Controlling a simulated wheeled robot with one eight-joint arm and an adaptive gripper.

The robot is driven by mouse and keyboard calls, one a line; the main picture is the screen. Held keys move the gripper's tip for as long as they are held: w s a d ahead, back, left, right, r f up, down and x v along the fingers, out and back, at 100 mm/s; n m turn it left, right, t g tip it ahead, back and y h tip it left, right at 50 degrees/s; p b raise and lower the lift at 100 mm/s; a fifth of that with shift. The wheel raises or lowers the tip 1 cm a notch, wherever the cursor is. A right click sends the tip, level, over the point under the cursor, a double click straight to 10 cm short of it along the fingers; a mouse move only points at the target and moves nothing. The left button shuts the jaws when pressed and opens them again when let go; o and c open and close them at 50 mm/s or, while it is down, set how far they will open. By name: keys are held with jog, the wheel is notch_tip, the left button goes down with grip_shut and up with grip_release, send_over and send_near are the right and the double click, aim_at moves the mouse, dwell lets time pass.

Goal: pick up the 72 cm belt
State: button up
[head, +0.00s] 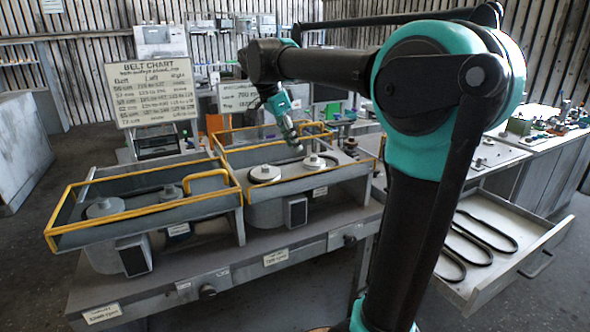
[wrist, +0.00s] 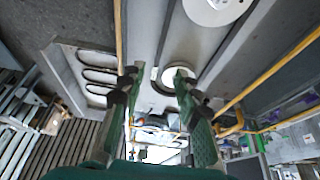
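Three black belt loops lie flat in an open grey drawer (head: 545,236) at the right of the head view: a far one (head: 516,245), a middle one (head: 490,262) and a near one (head: 463,273). The wrist view shows the belts at upper left (wrist: 98,75). I cannot tell which one is 72 cm. My gripper (head: 298,149) hangs tilted over the right-hand blower housing (head: 320,180), left of the drawer and apart from the belts. In the wrist view my gripper (wrist: 156,82) has its two green fingers spread wide with nothing held between them.
Two housings with yellow guard frames (head: 150,209) stand on the bench (head: 230,287), with round pulleys (head: 314,161) inside. A belt chart (head: 150,90) stands behind; its small text is hard to read. A cluttered side bench (head: 552,125) stands beyond the drawer. Floor shows beside the drawer.

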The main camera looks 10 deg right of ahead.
jog(key=x, duration=0.5)
jog(key=shift+d+f, duration=0.1)
jog(key=shift+f, duration=0.2)
jog(key=shift+d+x, duration=0.15)
jog(key=shift+x, duration=1.15)
jog(key=shift+d+x, duration=0.1)
jog(key=shift+x, duration=1.25)
jog(key=shift+w+r, duration=0.1)
jog(key=shift+r, duration=0.05)
jog(key=shift+c, duration=0.4)
grip_shut()
